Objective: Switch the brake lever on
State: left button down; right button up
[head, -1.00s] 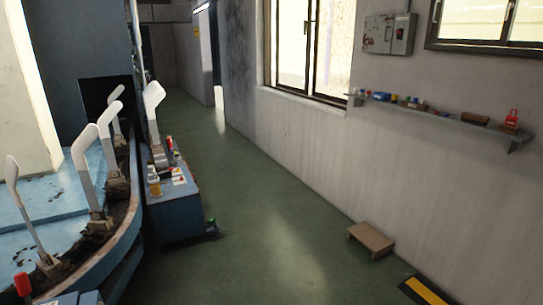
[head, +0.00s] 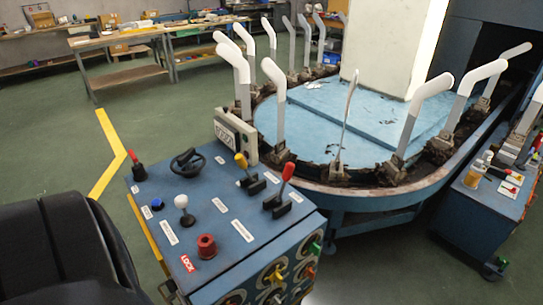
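A blue control console (head: 150,222) stands in the lower middle of the head view. On its top are a red-handled lever (head: 285,180), a yellow-handled lever (head: 243,168), a white-ball lever (head: 182,206) and a small red-topped stick (head: 136,167). The labels beside them are too small to read, so I cannot tell which is the brake lever or its position. Neither gripper is in view.
A blue cabinet (head: 470,221) stands right. Green floor is open at left.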

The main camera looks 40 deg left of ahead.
aim_at(287, 174)
jog(key=i+l+u, duration=0.2)
jog(key=u, duration=0.25)
jog(key=i+l+u, duration=0.2)
jog(key=u, duration=0.2)
jog(key=i+l+u, duration=0.15)
jog(key=l+u, duration=0.3)
jog(key=i+l+u, duration=0.1)
jog(key=l+u, duration=0.15)
jog(key=u, duration=0.2)
jog(key=i+l+u, duration=0.1)
jog(key=l+u, duration=0.15)
jog(key=l, duration=0.25)
jog(key=l+u, duration=0.25)
jog(key=l, duration=0.3)
